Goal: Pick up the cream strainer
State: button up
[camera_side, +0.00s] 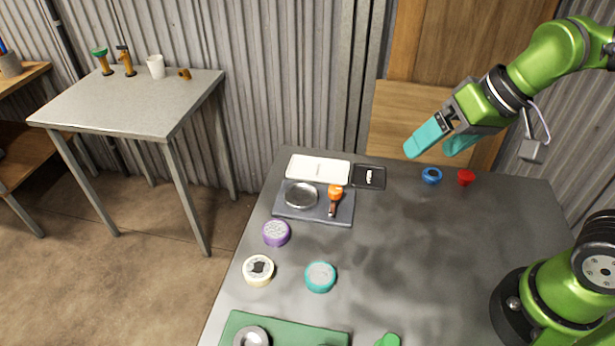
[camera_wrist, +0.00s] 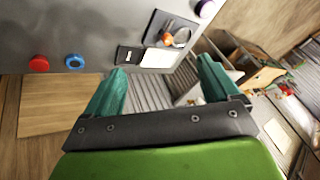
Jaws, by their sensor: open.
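The cream strainer (camera_side: 258,270) is a round, low cream piece with a dark pattern on top. It lies on the grey table (camera_side: 420,270) near its left edge in the side view. A purple round piece (camera_side: 276,233) lies behind it and a teal one (camera_side: 320,277) to its right. My gripper (camera_side: 440,145) is open and empty, raised above the far part of the table, well away from the strainer. Its teal fingers are spread in the wrist view (camera_wrist: 160,82), where the cream strainer does not show.
A dark board (camera_side: 285,212) holds a metal dish (camera_side: 301,195) and an orange-headed tool (camera_side: 334,199). A white tray (camera_side: 318,169) and black pad (camera_side: 369,176) lie behind. Blue (camera_side: 432,176) and red (camera_side: 466,177) pieces sit below my gripper. A green mat (camera_side: 300,334) lies in front.

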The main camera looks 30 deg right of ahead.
jog(key=w+a+f+n+g, duration=0.1)
jog(key=w+a+n+g, duration=0.1)
jog(key=w+a, duration=0.3)
jog(key=w+a+f+n+g, duration=0.1)
jog(key=w+a+n, duration=0.1)
jog(key=a, duration=0.6)
jog(key=n+g+h, duration=0.2)
jog(key=h, duration=0.1)
send_over(256, 266)
notch_tip(256, 266, down, 15)
jog(key=shift+a+r, duration=0.1)
jog(key=shift+a, duration=0.05)
jog(key=shift+s+f, duration=0.1)
jog(key=shift+f, duration=2.6)
jog(key=c, duration=1.1)
jog(key=shift+c, duration=0.4)
jog(key=shift+r, duration=0.2)
